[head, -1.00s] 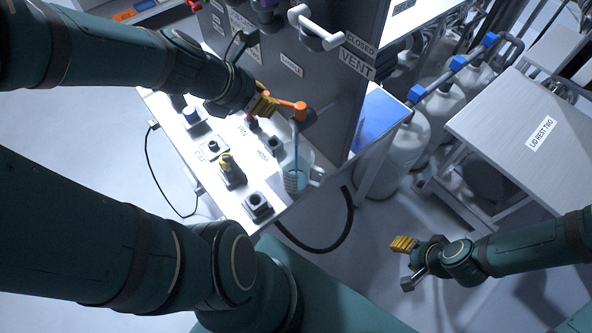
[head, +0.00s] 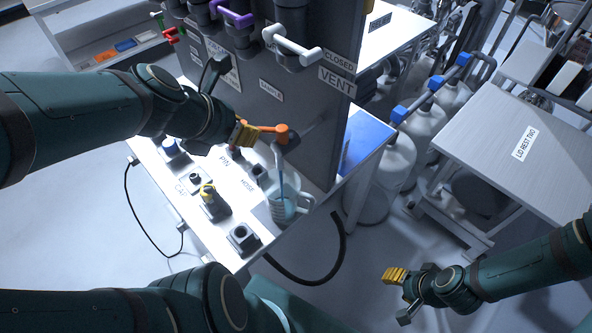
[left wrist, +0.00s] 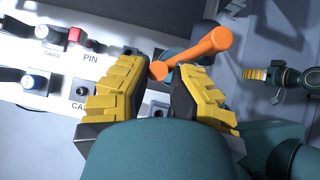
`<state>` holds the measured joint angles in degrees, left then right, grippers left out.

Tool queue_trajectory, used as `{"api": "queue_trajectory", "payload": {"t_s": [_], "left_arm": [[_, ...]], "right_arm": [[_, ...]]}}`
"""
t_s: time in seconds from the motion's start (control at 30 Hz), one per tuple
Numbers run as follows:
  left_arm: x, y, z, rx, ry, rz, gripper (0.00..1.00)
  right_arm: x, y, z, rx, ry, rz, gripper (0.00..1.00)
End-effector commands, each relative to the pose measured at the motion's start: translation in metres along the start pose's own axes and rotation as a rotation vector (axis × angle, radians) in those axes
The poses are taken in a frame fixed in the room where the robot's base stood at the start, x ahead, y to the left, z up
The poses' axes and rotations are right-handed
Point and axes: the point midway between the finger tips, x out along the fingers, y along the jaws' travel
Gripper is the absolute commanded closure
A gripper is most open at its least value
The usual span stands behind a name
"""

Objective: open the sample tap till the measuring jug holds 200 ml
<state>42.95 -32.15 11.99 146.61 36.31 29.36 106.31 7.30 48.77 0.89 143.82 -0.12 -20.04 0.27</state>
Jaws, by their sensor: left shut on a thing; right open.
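The sample tap's orange handle (head: 270,129) sticks out from the dark panel above the bench. My left gripper (head: 243,134) is shut on the handle's free end; the left wrist view shows the orange handle (left wrist: 200,52) with its end between the yellow fingers (left wrist: 158,85). The clear measuring jug (head: 301,199) stands below the tap on the bench's front corner. A pale blue stream runs from the spout down into it, and bluish liquid shows low in the jug. The exact level cannot be read. My right gripper (head: 396,290) is open and empty, low at the right.
The white bench (head: 222,235) carries a yellow-topped fitting (head: 209,194) and several dark sockets. A white vent handle (head: 291,46) sits above the tap. A black hose (head: 338,240) hangs off the bench edge. A lid-rest table (head: 490,130) and white jugs (head: 397,165) stand right.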

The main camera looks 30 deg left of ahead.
Motion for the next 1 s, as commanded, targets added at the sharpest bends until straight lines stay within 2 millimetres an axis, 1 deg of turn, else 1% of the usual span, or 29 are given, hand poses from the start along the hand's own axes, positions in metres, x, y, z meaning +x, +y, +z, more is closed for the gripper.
{"api": "queue_trajectory", "payload": {"t_s": [0.03, 0.37, 1.0], "left_arm": [[0.002, -0.003, -0.004, -0.001, 0.008, -0.008, 1.00], [0.002, -0.003, -0.004, -0.008, 0.008, -0.001, 1.00], [-0.003, -0.013, -0.012, -0.155, 0.008, 0.128, 1.00]], "right_arm": [[0.001, 0.000, 0.000, 0.000, 0.000, 0.000, 0.53], [0.003, 0.001, 0.000, 0.000, 0.000, 0.000, 0.53], [0.030, 0.011, 0.003, 0.000, 0.000, 0.000, 0.53]]}}
